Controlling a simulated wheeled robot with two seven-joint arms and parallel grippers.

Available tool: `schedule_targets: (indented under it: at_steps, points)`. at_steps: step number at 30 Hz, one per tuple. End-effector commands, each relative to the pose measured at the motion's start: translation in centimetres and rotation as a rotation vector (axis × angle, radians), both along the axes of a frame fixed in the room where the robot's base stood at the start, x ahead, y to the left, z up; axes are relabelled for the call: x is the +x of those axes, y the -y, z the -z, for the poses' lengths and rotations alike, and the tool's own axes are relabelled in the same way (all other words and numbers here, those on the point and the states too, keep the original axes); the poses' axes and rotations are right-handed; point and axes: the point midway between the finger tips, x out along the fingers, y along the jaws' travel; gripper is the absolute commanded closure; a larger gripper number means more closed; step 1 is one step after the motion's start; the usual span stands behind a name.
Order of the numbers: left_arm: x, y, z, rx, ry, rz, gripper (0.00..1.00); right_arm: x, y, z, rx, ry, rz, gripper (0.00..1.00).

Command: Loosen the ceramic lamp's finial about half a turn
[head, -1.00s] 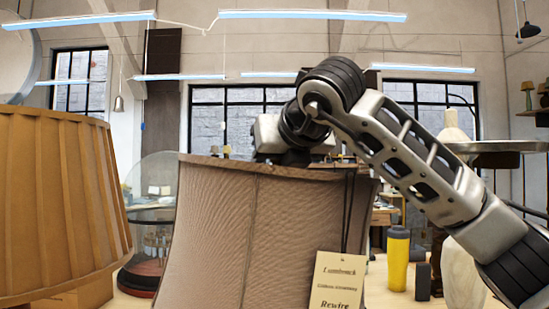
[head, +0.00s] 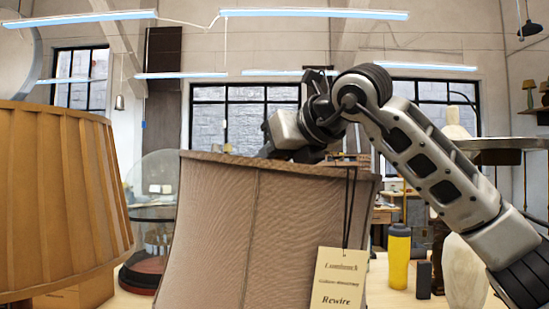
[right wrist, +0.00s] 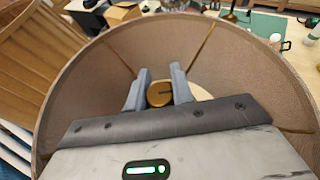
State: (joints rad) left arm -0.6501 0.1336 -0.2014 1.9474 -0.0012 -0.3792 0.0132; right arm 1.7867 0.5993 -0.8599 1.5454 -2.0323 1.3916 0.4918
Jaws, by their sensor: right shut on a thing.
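The lamp's brown fabric shade (head: 215,230) stands in the middle of the head view, with a paper tag (head: 338,278) reading "Rewire" hanging on its front. In the right wrist view I look down into the open top of the shade (right wrist: 285,85). The round brass finial (right wrist: 159,94) sits between the fingers of my right gripper (right wrist: 158,88), which is shut on it. In the head view my right arm reaches over the shade's rim, and the rim hides the fingertips and finial. The lamp's ceramic body cannot be made out. My left gripper is not in view.
A pleated tan shade (head: 60,200) stands close on the left. A glass dome (head: 155,195) is behind, between the shades. A yellow bottle (head: 399,256) and a dark block (head: 424,280) stand on the table at right. A green mat (right wrist: 262,27) lies beyond the shade.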

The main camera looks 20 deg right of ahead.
Motion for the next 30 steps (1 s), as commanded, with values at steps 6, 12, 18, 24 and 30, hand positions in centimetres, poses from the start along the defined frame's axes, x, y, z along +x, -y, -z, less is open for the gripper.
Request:
schedule_targets:
  at_steps: [6, 12, 18, 24, 30]
  points:
    - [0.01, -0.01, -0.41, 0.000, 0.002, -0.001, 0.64, -0.09, -0.20, -0.12, 0.006, -0.001, -0.206, 1.00]
    - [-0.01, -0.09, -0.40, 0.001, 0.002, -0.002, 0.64, -0.27, -0.47, -0.11, 0.009, -0.001, -0.394, 1.00]
    - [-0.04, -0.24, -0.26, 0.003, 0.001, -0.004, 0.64, -0.52, -0.68, -0.15, 0.008, 0.000, -0.561, 1.00]
    - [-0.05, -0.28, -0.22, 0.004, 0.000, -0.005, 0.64, -0.70, -0.79, -0.18, 0.005, 0.002, -0.688, 1.00]
    - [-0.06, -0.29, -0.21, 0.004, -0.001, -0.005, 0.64, -0.83, -0.86, -0.14, 0.003, 0.002, -0.768, 1.00]
